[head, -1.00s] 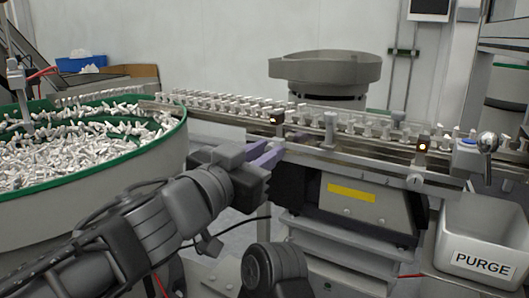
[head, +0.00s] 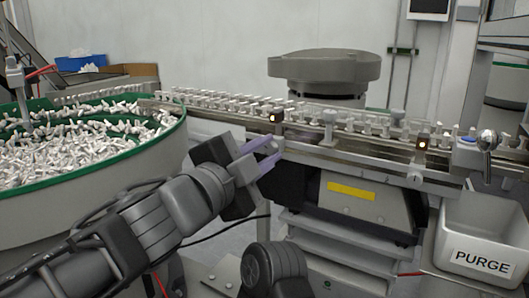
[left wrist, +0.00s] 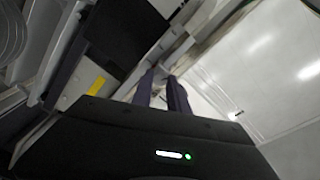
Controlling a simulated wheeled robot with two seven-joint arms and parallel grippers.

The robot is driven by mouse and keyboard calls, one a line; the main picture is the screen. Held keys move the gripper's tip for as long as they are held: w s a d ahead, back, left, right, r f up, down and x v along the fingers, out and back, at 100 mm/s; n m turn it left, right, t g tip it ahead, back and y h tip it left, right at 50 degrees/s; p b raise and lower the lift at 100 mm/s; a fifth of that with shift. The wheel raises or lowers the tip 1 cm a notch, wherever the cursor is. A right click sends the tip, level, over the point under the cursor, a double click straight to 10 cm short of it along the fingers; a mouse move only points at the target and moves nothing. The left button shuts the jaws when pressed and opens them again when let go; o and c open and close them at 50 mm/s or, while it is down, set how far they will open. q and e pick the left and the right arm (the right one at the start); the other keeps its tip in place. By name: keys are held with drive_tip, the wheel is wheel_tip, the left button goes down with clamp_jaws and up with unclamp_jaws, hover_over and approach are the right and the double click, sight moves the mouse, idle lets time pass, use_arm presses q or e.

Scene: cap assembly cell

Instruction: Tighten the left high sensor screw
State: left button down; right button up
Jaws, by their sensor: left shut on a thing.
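The left sensor (head: 276,117) is a small dark block with a lit orange spot on the near side of the conveyor rail. My left gripper (head: 275,149) has its purple fingers at the rail edge just below this sensor. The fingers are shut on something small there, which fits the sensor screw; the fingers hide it. In the left wrist view the two fingers (left wrist: 161,76) reach up to the rail, and the screw cannot be made out between them. My right gripper is not in view.
A second lit sensor (head: 423,143) sits further right on the rail. A green-rimmed bowl (head: 165,150) full of white parts stands at left. Parts line the conveyor (head: 355,153). The PURGE bin (head: 484,232) is at lower right, and a grey hopper (head: 325,66) stands behind.

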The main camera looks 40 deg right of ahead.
use_arm(q)
drive_tip(key=m, duration=0.6)
drive_tip(key=shift+f, duration=0.15)
drive_tip(key=m+b, duration=0.1)
drive_tip(key=m, duration=0.5)
drive_tip(key=shift+m, duration=0.3)
drive_tip(key=c, duration=1.3)
unclamp_jaws()
drive_tip(key=shift+a, duration=0.1)
drive_tip(key=v, duration=0.7)
drive_tip(key=shift+s+a, duration=0.1)
drive_tip(key=shift+a, duration=0.2)
